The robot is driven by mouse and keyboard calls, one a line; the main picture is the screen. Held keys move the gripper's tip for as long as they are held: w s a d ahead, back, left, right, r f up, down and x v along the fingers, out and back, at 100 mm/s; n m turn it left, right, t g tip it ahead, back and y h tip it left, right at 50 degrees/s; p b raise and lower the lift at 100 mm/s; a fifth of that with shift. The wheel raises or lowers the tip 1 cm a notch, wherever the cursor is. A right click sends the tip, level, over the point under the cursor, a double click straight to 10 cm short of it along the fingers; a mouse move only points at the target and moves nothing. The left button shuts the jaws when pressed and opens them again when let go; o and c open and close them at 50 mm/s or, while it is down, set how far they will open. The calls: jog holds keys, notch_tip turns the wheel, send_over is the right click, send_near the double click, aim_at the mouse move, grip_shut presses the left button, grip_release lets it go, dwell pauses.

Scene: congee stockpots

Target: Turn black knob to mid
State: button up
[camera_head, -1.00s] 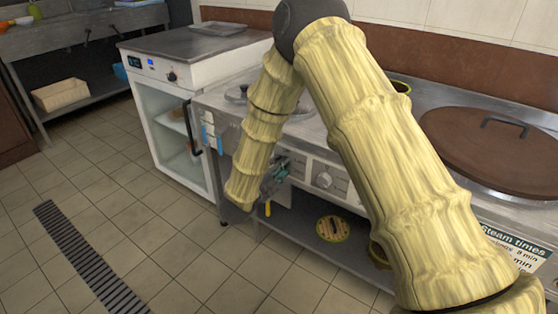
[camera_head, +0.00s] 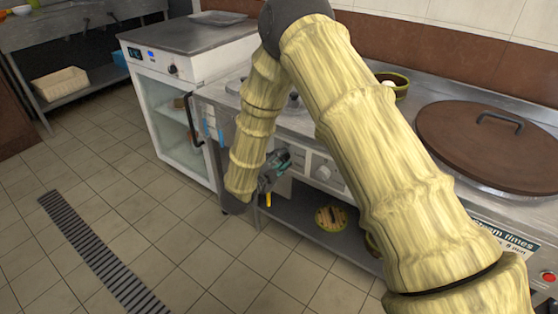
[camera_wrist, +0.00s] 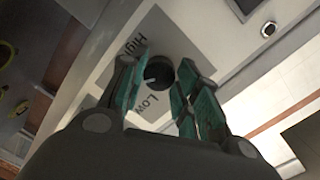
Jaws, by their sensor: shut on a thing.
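The black knob (camera_wrist: 159,71) shows in the wrist view on a pale panel, between the printed words "High" and "Low". A light pointer mark on it faces the lower left of that view. My gripper (camera_wrist: 164,64) has its green-padded fingers on either side of the knob, shut on it. In the head view my gripper (camera_head: 275,166) is at the front panel of the counter, below the bent arm. The black knob is hidden there by the gripper and arm.
A pale dial (camera_head: 324,170) sits right of my gripper on the same front. A white glass-door cabinet (camera_head: 168,120) stands to the left. A brown lid (camera_head: 480,150) covers a pot at right. A round item (camera_head: 330,218) lies on the low shelf. Tiled floor in front is clear.

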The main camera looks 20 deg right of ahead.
jog(key=o, duration=1)
jog(key=v, duration=1.2)
